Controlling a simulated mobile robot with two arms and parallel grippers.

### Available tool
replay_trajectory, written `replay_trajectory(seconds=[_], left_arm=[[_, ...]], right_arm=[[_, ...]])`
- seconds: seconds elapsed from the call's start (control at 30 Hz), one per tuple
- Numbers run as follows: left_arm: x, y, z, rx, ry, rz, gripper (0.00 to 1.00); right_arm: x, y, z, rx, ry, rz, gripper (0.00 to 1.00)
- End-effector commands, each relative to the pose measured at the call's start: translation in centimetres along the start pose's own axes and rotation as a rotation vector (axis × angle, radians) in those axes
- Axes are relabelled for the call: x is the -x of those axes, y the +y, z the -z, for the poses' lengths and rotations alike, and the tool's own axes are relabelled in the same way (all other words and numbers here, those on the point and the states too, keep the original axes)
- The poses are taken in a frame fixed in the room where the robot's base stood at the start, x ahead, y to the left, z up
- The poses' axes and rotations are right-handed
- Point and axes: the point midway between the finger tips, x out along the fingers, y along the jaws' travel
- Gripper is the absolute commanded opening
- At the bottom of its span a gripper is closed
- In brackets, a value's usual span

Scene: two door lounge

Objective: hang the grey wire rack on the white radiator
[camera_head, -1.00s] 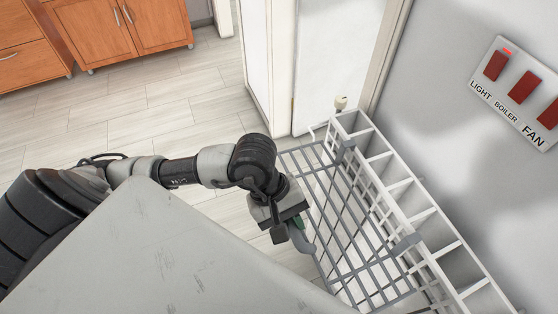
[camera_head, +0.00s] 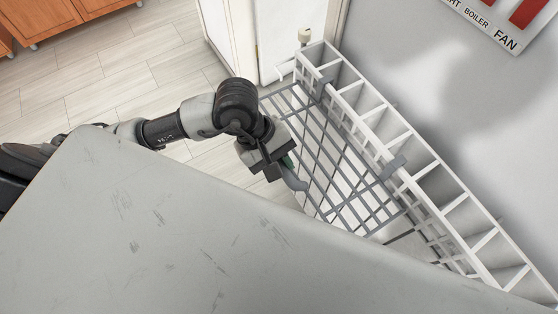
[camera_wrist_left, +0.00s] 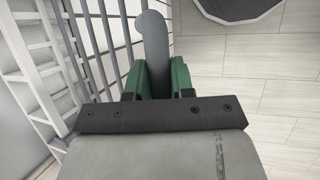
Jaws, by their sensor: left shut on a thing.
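The grey wire rack (camera_head: 345,190) lies beside the white radiator (camera_head: 440,187) on its left, with grey hooks reaching to the radiator's top edge at two places. I cannot tell whether the hooks bear on it. My left gripper (camera_head: 288,172) is at the rack's left side, shut on a grey curved piece of the rack. In the left wrist view, the green fingers (camera_wrist_left: 161,78) close around that grey piece, with the rack's bars (camera_wrist_left: 105,40) and the white radiator (camera_wrist_left: 38,55) to the left. My right gripper is not in view.
A grey scuffed surface (camera_head: 190,225) fills the lower left of the head view. A wall panel with red switches (camera_head: 505,18) is at the top right. Wooden cabinets (camera_head: 40,15) stand far left. Tiled floor (camera_head: 130,75) is open beyond my arm.

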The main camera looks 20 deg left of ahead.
Motion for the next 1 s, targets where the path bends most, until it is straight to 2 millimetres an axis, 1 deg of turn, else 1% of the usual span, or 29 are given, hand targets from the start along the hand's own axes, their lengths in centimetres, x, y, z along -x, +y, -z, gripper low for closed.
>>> replay_trajectory(seconds=[0.07,0.37,0.4,0.47,0.5,0.6,0.87,1.0], left_arm=[[-0.2,-0.1,0.1,0.000,0.001,0.003,0.00],[-0.2,-0.1,0.1,0.001,0.001,0.005,0.00],[-0.2,-0.2,0.1,0.001,0.001,0.005,0.24],[-0.2,-0.1,0.1,0.001,0.001,0.004,0.34],[-0.2,-0.1,0.1,0.001,0.001,0.004,0.40],[-0.2,-0.1,0.1,0.001,0.001,0.004,0.53],[-0.2,-0.2,0.1,0.002,0.001,0.005,0.53],[0.9,-0.1,0.2,0.002,0.003,0.001,0.53]], right_arm=[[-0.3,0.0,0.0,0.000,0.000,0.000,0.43],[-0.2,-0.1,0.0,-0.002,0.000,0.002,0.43],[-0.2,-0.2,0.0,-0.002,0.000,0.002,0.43],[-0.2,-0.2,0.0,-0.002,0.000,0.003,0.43],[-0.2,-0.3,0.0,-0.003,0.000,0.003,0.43],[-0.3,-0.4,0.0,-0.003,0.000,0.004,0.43],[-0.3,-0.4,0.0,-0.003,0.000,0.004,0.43],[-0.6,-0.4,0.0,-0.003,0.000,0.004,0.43]])
